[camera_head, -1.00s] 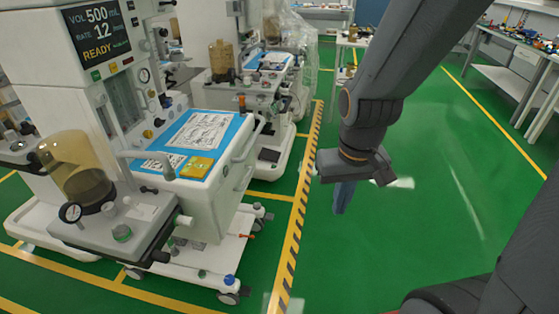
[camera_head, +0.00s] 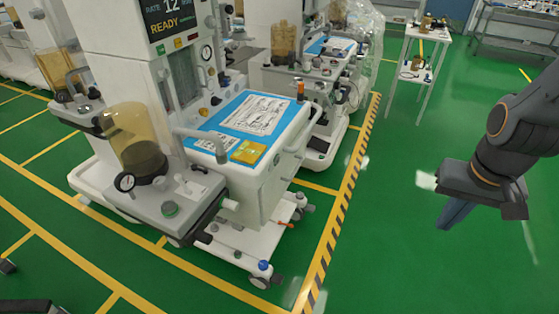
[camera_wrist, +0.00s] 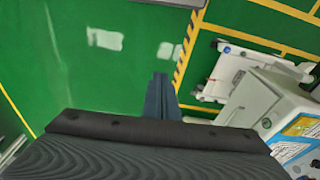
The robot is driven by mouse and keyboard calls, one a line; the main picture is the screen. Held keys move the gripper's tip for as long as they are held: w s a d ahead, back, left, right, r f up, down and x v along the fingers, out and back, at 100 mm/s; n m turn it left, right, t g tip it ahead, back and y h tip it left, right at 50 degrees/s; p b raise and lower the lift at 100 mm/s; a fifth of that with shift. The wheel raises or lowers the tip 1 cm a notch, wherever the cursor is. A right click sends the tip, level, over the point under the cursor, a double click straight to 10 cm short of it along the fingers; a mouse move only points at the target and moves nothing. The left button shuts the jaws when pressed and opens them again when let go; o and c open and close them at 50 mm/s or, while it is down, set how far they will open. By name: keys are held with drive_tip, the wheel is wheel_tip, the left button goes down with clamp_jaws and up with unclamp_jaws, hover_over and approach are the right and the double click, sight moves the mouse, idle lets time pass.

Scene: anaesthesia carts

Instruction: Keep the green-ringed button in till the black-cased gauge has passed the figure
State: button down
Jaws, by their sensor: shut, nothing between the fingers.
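Another round dial with a dark rim (camera_head: 206,52) is higher on the column. My gripper (camera_head: 447,222) is shut and empty, well to the right of the cart over open floor. In the wrist view its blue fingers (camera_wrist: 158,88) point at the floor, with the cart at the right.
A yellow-black striped line (camera_head: 345,200) runs on the green floor between the cart and my gripper. A second cart (camera_head: 315,85) stands behind. A small white table (camera_head: 425,40) is at the back. The floor around my gripper is clear.

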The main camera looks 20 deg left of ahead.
sight(277, 160)
drive_tip(key=w+a+f+m+t+y, duration=0.1)
drive_tip(key=w+a+f, duration=0.15)
drive_tip(key=w, duration=0.35)
drive_tip(key=w+a+f+m+t+p, duration=0.1)
drive_tip(key=w+a+f+t, duration=0.1)
drive_tip(key=w+a, duration=0.3)
drive_tip(key=w+a+f+m+t+y, duration=0.1)
drive_tip(key=w+a+f, duration=0.15)
drive_tip(key=w, duration=0.45)
drive_tip(key=w+a+f+m+y, duration=0.1)
drive_tip(key=a+f+y, duration=0.2)
drive_tip(key=a, duration=0.8)
drive_tip(key=w+a+f+m+t+y+p, duration=0.1)
drive_tip(key=a+f+y, duration=0.3)
drive_tip(key=a, duration=0.7)
wheel_tip(277, 160, down, 2)
drive_tip(key=shift+w+f+m+t, duration=0.1)
drive_tip(key=shift+w+m+t, duration=0.2)
drive_tip(key=shift+w+m, duration=0.35)
drive_tip(key=shift+w, duration=0.1)
drive_tip(key=a+b, duration=0.1)
drive_tip(key=a, duration=0.7)
drive_tip(key=shift+w+a, duration=0.3)
drive_tip(key=shift+w, duration=0.05)
drive_tip(key=shift+a, duration=0.1)
drive_tip(key=shift+a, duration=0.35)
